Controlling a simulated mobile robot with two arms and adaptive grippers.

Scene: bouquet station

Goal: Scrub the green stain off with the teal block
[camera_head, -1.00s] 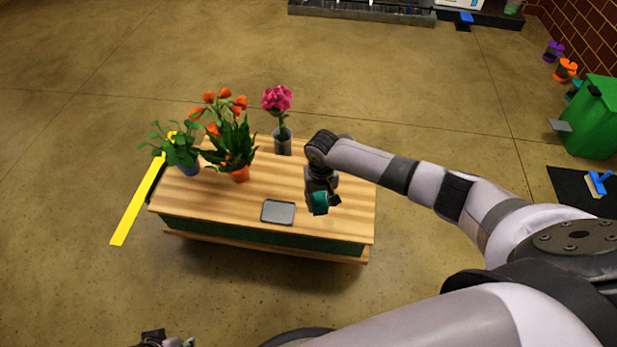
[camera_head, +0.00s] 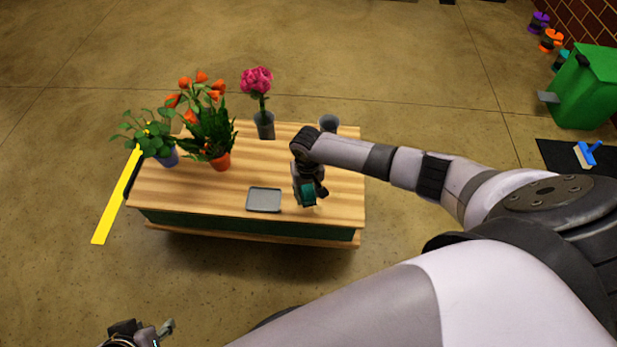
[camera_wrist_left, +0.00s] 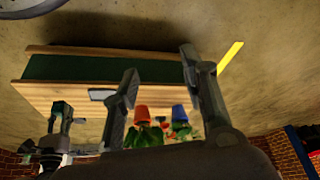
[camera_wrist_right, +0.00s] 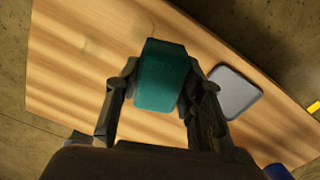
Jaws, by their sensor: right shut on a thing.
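The teal block (camera_head: 308,195) is held between the fingers of my right gripper (camera_head: 309,188), over the right part of the wooden table top (camera_head: 250,175). It fills the middle of the right wrist view (camera_wrist_right: 163,76), with a finger on each side. I cannot tell whether the block touches the wood. No green stain shows clearly in any view; it may be hidden by the block or the gripper. My left gripper (camera_head: 143,332) is at the bottom left of the head view, away from the table. Its fingers (camera_wrist_left: 158,80) are spread and empty in the left wrist view.
A grey tray (camera_head: 264,200) lies left of the block. An orange-flowered plant (camera_head: 221,161), a leafy plant in a blue pot (camera_head: 168,157) and a pink flower in a grey vase (camera_head: 265,126) stand on the left and back. A grey cup (camera_head: 328,123) stands behind my right wrist.

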